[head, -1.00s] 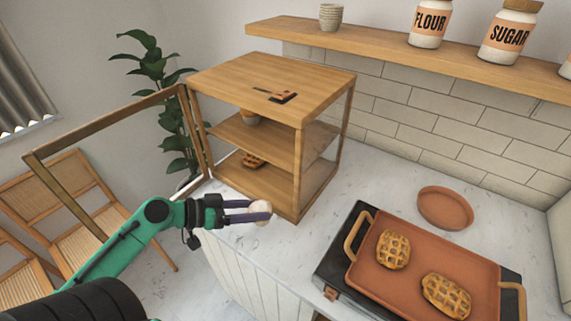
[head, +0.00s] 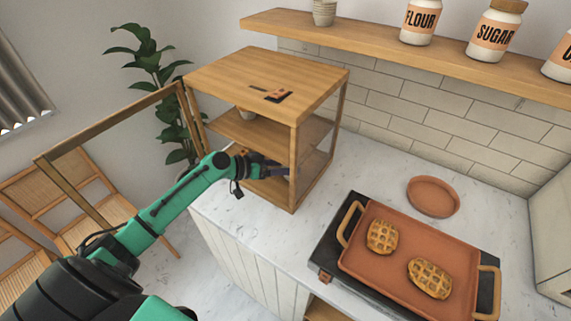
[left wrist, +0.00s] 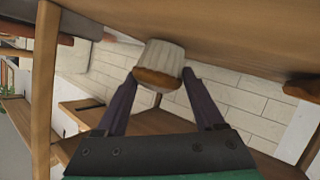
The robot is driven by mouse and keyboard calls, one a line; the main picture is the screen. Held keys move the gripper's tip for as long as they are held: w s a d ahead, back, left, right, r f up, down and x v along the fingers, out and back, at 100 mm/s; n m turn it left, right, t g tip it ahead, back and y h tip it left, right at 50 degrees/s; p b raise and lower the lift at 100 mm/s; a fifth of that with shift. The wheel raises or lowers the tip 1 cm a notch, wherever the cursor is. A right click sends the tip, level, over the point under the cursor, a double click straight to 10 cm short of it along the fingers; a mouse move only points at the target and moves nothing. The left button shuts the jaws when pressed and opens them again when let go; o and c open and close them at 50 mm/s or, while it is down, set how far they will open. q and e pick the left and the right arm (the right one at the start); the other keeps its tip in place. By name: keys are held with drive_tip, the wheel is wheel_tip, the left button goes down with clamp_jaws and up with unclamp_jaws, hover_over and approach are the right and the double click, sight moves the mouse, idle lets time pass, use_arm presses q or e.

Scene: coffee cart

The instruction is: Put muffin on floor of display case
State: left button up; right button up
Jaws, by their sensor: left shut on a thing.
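My left gripper (head: 285,170) reaches through the open front of the wooden display case (head: 262,72), below its middle shelf. In the left wrist view, which looks upside down, the gripper (left wrist: 165,88) is shut on the muffin (left wrist: 160,62), with a pale paper wrapper and brown top. The muffin's base is close to the case floor (left wrist: 220,30); I cannot tell whether it touches. In the head view the muffin is hidden by the gripper and front post. A brown baked piece (left wrist: 303,90) lies on the case floor. My right gripper is not in view.
The case door (head: 110,120) stands open to the left. A terracotta tray (head: 385,285) with two waffles and a round plate (head: 433,196) are on the counter to the right.

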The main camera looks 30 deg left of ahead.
use_arm(q)
drive_tip(key=shift+s+f+b, duration=0.2)
drive_tip(key=shift+b, duration=0.25)
drive_tip(key=o, duration=1.5)
drive_tip(key=shift+w, duration=0.1)
drive_tip(key=shift+r+p, duration=0.2)
drive_tip(key=shift+p, duration=0.1)
drive_tip(key=shift+s+a+f, duration=0.1)
drive_tip(key=shift+s+a, duration=0.1)
drive_tip(key=shift+s, duration=0.1)
drive_tip(key=b+v, duration=0.2)
drive_tip(key=v, duration=0.9)
drive_tip(key=shift+r+b, duration=0.25)
drive_tip(key=shift+b, duration=0.15)
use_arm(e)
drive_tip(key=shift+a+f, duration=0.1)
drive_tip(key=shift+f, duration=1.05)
